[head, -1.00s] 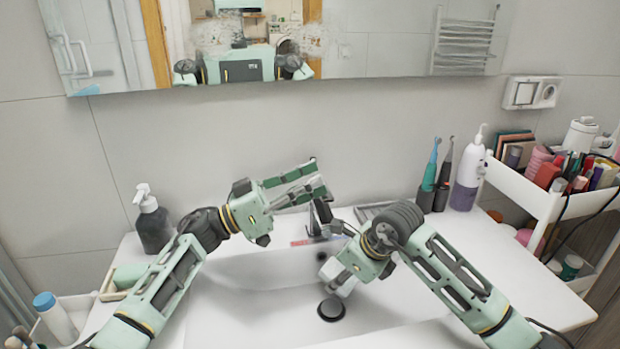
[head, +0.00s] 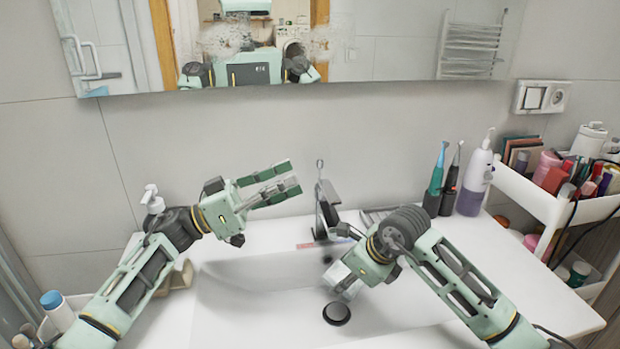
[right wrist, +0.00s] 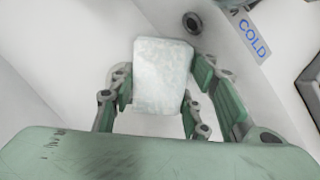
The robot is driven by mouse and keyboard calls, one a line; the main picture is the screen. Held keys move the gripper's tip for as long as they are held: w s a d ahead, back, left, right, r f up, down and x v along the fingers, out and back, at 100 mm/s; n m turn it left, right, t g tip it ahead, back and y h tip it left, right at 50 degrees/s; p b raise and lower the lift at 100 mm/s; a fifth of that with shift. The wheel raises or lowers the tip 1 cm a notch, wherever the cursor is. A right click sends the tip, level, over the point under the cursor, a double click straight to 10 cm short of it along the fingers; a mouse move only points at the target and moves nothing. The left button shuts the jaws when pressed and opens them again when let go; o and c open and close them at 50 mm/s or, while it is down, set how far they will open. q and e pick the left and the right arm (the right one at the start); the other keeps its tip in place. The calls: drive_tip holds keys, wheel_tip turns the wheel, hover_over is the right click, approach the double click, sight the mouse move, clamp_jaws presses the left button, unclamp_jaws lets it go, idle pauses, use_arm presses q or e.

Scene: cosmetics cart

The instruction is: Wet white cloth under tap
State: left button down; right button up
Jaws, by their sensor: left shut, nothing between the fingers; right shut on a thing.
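The white cloth (right wrist: 162,72) is a small folded pad between the fingers of my right gripper (right wrist: 160,92) in the right wrist view. My right gripper (head: 343,286) is shut on it, low over the basin, in front of the tap and just above the drain. The tap (head: 328,212) stands at the back of the sink with its lever pointing up. I cannot make out any water stream.
The white sink (head: 240,305) has a dark drain plug (head: 337,313). A soap dispenser (head: 152,197) is partly hidden behind my left arm. A mirror hangs above.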

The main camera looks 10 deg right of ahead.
use_arm(q)
drive_tip(key=shift+v, duration=1.6)
use_arm(e)
drive_tip(key=shift+d, duration=0.1)
drive_tip(key=shift+s+d, duration=0.75)
drive_tip(key=shift+s, duration=0.3)
drive_tip(key=shift+s+d, duration=0.8)
drive_tip(key=shift+s, duration=0.3)
drive_tip(key=shift+s+d, duration=0.75)
drive_tip(key=shift+s, duration=0.3)
use_arm(q)
drive_tip(key=shift+f, duration=0.1)
